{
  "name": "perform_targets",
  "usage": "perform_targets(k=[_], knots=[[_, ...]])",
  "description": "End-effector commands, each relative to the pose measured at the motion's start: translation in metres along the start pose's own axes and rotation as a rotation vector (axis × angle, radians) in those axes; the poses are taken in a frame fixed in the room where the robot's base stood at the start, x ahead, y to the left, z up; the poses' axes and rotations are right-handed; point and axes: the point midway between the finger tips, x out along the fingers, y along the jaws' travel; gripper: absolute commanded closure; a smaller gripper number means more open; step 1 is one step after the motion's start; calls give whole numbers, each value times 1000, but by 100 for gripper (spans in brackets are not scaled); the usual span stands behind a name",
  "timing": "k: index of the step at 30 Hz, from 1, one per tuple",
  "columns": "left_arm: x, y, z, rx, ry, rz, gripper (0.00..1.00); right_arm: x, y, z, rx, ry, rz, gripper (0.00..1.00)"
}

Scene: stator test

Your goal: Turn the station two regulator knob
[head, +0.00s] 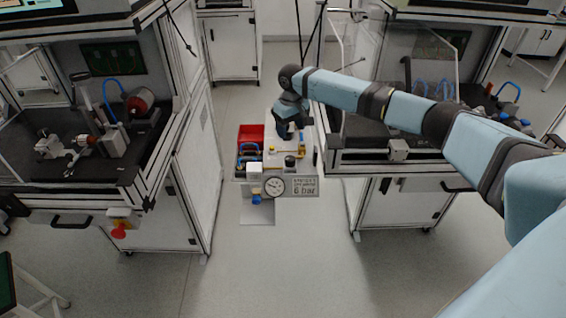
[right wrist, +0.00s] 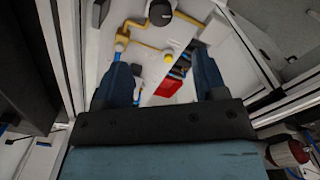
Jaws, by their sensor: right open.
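A small bench unit with a white front panel stands in the middle of the head view. Its panel carries a round gauge (head: 275,186), a sign (head: 305,186) reading "6 bar" under a blurred line, and a white block with a blue knob (head: 256,199) below it. A black round knob (head: 290,161) sits on the unit's top; I cannot tell which knob is the regulator. My right gripper (head: 287,132) is above the unit's far part. In the right wrist view its fingers (right wrist: 163,84) are apart and empty, with a black knob (right wrist: 160,12) beyond them.
A red bin (head: 251,133) is on the unit's left side. Framed stations stand close on both sides: the left bench (head: 100,165) has a red emergency button (head: 119,231), the right bench (head: 375,157) lies under my right arm. The floor in front is clear.

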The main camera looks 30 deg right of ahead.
Motion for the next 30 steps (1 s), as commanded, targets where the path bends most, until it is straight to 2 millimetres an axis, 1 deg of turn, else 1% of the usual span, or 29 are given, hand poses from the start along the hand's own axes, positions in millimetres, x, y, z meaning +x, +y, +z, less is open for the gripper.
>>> perform_targets(k=[9, 15, 18, 21, 25, 30], knots=[[2, -1, 0, 9, 11, 1, 61, 66, -1, 0, 0, -2, 0, 35], [4, -3, 4, 21, 9, 0, 61, 104, -2, 0, -2, 0, 0, 35], [4, -3, 6, 24, 7, 0, 61, 117, -1, 0, -1, 0, 0, 35], [3, -3, 7, 24, 6, 1, 61, 125, -1, 0, -2, 0, 0, 35], [3, -2, 7, 23, 6, 1, 61, 129, -1, 0, -2, 1, 0, 35], [3, -1, 6, 18, 8, 1, 61, 129, -1, 0, -2, 1, -1, 35]])
